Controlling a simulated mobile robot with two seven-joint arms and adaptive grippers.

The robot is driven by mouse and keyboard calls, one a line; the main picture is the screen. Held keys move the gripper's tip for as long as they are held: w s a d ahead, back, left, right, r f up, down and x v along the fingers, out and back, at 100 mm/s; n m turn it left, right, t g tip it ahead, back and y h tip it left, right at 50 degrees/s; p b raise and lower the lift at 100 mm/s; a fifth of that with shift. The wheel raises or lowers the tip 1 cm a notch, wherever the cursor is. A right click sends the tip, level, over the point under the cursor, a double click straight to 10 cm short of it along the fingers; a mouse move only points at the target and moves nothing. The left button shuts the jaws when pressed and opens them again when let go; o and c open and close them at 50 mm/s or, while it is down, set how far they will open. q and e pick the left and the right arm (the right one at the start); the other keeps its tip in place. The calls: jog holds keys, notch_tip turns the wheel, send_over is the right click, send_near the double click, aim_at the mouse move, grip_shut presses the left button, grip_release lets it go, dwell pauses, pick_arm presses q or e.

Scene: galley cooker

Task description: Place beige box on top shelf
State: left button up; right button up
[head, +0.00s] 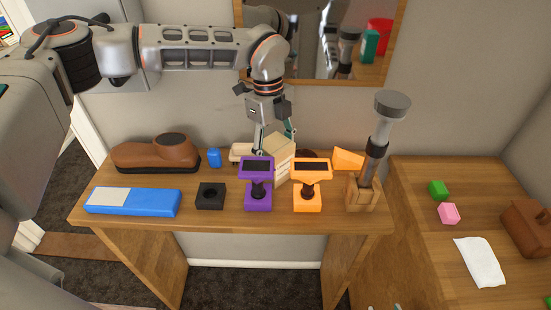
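The beige box (279,158) is a light wooden-looking block, slightly tilted, at the back middle of the wooden table. My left gripper (275,142) reaches down from above and behind it, with one finger at its left side and one at its right. The fingers appear closed on the box, though the box partly hides them. I cannot tell whether its base touches the table. Two small grey tips at the bottom edge may be my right gripper (384,307); its state is unclear. No top shelf is clearly recognisable in this view.
On the table (225,221) stand a purple device (257,170) and orange device (311,170) just before the box, a grey-topped pole (391,106), brown shoe (155,154), blue case (132,201) and black block (210,195). A mirror-like wood-framed panel (318,83) hangs behind. A side counter (425,252) is right.

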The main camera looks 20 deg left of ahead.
pick_arm(q)
jog(key=shift+c, duration=0.2)
jog(key=c, duration=0.9)
jog(key=shift+c, duration=0.7)
